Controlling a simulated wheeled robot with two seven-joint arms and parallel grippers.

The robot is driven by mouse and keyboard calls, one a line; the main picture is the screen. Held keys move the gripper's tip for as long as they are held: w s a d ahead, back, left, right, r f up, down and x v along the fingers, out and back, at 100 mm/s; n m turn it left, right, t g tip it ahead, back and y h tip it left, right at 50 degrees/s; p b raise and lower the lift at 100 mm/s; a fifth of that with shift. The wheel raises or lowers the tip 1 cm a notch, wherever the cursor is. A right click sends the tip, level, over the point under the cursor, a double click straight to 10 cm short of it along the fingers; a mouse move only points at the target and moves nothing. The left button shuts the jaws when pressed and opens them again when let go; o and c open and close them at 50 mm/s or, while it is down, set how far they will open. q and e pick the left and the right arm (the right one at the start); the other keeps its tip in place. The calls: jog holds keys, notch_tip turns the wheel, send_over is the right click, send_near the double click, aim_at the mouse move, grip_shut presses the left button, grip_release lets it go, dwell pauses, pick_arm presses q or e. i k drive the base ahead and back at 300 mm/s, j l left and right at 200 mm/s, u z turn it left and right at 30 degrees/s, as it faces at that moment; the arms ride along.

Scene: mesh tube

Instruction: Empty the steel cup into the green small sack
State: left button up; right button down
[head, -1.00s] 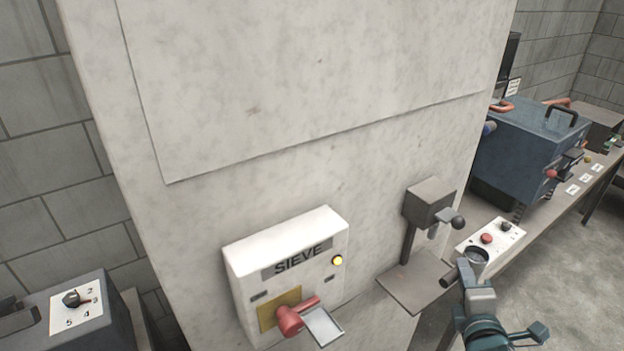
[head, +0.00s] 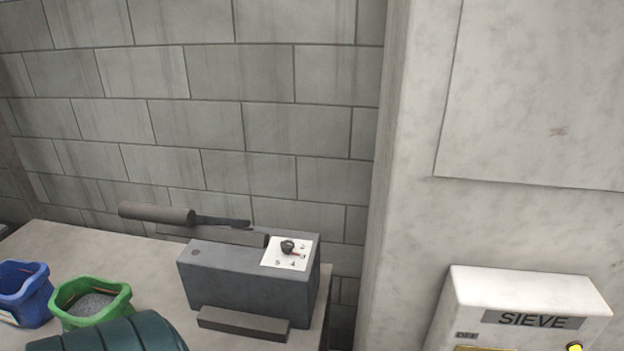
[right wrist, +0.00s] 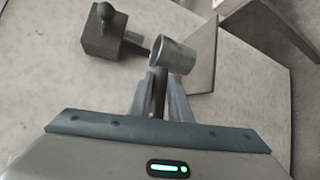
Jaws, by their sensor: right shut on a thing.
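The green small sack (head: 90,299) stands open on a bench at the lower left of the head view, with grey grainy material inside. My right gripper (right wrist: 160,85) is shut on the cup's dark handle. Whether the cup holds anything is hidden from this angle. The right gripper and cup are outside the head view. My left gripper is not in view.
A blue sack (head: 22,292) stands left of the green one. A grey box with a dial (head: 245,280) sits to the right on the bench. A white SIEVE box (head: 520,310) is at the lower right. A dispenser-like device (right wrist: 108,35) is near the cup.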

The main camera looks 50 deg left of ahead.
aim_at(83, 300)
jog(key=k+j, duration=0.1)
jog(key=k, duration=0.3)
jog(key=k+j+u, duration=0.25)
jog(key=k+j, duration=0.5)
jog(key=j, duration=0.15)
jog(key=k+j+u, duration=0.1)
jog(key=k+j, duration=0.2)
jog(key=j, duration=0.25)
jog(key=j+u, duration=0.25)
jog(key=j, duration=1.05)
jog(key=i+j, duration=0.15)
jog(key=j, duration=0.15)
jog(key=u, duration=0.05)
